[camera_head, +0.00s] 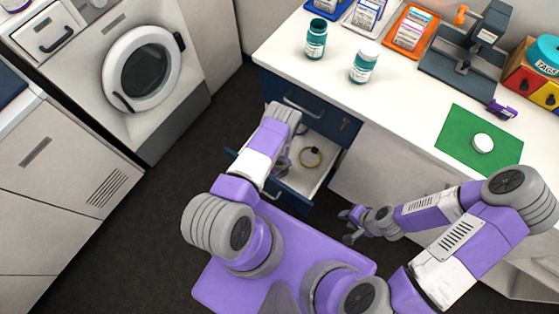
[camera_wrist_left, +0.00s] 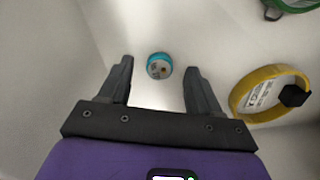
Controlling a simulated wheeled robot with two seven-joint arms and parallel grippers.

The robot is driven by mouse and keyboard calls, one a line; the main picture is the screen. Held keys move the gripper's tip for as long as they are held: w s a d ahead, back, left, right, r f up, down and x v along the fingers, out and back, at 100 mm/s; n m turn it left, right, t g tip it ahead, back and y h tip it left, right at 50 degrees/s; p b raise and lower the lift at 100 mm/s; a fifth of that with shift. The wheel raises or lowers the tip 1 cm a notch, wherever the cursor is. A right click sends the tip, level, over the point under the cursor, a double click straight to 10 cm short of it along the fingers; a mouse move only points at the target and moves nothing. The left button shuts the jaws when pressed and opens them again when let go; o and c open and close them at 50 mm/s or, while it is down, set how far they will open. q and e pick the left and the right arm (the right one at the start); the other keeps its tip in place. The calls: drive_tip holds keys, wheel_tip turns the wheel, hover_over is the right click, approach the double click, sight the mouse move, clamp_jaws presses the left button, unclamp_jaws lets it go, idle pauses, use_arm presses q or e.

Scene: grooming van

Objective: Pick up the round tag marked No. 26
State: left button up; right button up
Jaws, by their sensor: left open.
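A small round teal-rimmed tag (camera_wrist_left: 159,66) lies on the white drawer floor in the left wrist view. Its face has small markings, but I cannot read a number. My left gripper (camera_wrist_left: 158,88) is open and empty, with the tag ahead of and between its two fingertips, not gripped. In the head view my left arm reaches down into the open drawer (camera_head: 322,178), and its wrist hides the tag there. My right gripper (camera_head: 347,225) hangs low beside the counter front, its fingers apart and empty.
A yellow collar (camera_wrist_left: 236,98) with a black buckle lies right of the tag, and a green band (camera_wrist_left: 293,5) lies beyond it. Drawer walls surround the left gripper. The counter (camera_head: 395,107) above holds two teal bottles, trays and a green mat (camera_head: 459,135) with a white round lid.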

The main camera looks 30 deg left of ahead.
use_arm(q)
drive_tip(key=shift+f, duration=0.5)
drive_tip(key=c, duration=1.1)
drive_tip(key=shift+r, duration=0.1)
